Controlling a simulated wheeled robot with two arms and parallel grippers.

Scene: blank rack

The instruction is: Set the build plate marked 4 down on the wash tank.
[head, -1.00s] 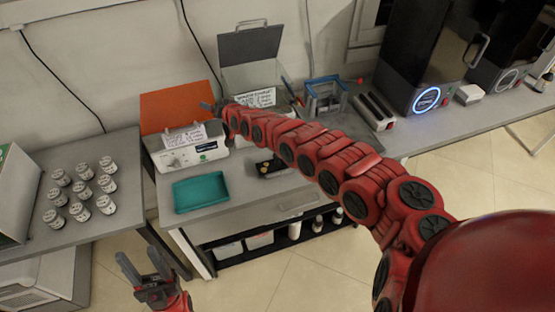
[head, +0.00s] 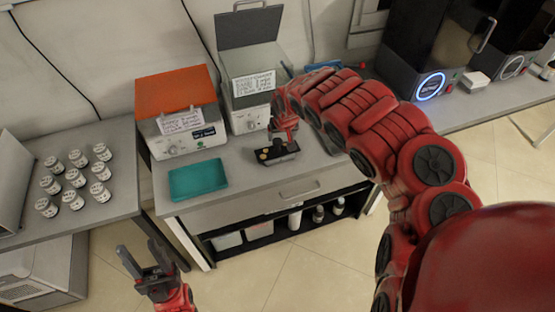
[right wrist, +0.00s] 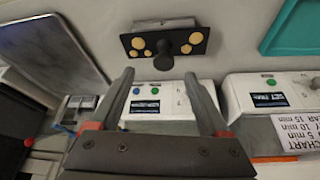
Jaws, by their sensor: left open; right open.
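A dark build plate (head: 264,156) with gold discs lies on the bench; no number is readable on it. In the right wrist view the plate (right wrist: 147,46) shows a round dark knob, beyond the fingertips. My right gripper (right wrist: 158,74) is open and empty, with the knob between the lines of its fingers but apart from them. In the head view my right gripper (head: 285,135) is just above the plate. My left gripper (head: 146,262) is open and empty, low in front.
An orange-lidded machine (head: 178,88) stands left of the grey-lidded one. A teal tray (head: 198,180) lies on the bench left of the plate. Several white-capped jars (head: 76,178) stand on the left table. Dark printers (head: 432,45) stand at the right.

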